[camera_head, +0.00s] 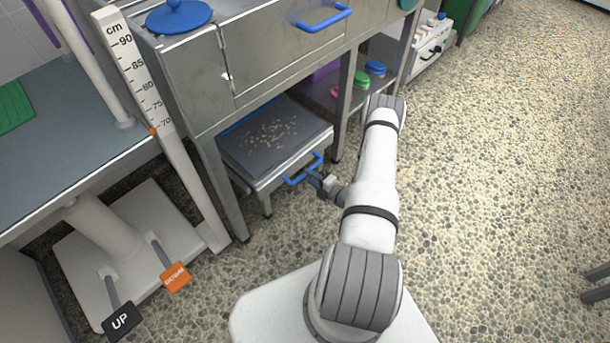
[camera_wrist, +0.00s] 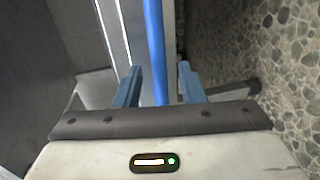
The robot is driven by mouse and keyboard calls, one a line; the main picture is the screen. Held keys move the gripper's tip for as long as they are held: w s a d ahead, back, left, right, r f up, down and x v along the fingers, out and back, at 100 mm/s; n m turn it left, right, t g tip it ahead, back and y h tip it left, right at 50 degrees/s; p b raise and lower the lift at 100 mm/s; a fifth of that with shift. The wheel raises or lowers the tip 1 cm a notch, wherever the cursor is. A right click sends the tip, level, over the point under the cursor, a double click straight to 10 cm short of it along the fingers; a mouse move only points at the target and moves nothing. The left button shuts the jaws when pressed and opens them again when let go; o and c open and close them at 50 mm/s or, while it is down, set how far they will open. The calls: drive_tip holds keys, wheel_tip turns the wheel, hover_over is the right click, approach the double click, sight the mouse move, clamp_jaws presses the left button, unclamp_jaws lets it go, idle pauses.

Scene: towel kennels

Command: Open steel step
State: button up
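The steel step (camera_head: 262,171) is a low grey unit under the steel cabinet, its dark top speckled with tan bits. Its front sticks out a little past the cabinet legs. A blue bar handle (camera_head: 291,181) is on its front. My gripper (camera_head: 317,178) is at the right end of this handle. In the wrist view, the blue handle (camera_wrist: 154,40) runs between the two blue fingers of my gripper (camera_wrist: 160,84). The fingers are apart, with gaps on both sides of the bar. The far end of the handle is out of the wrist view.
A steel cabinet (camera_head: 275,50) with a blue drawer handle (camera_head: 323,19) stands above the step. A lift column with orange DOWN (camera_head: 175,277) and black UP (camera_head: 121,321) pedals stands at the left.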

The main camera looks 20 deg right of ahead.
drive_tip(key=shift+b+x, duration=0.35)
drive_tip(key=shift+x, duration=1.5)
drive_tip(key=shift+d, duration=0.1)
clamp_jaws()
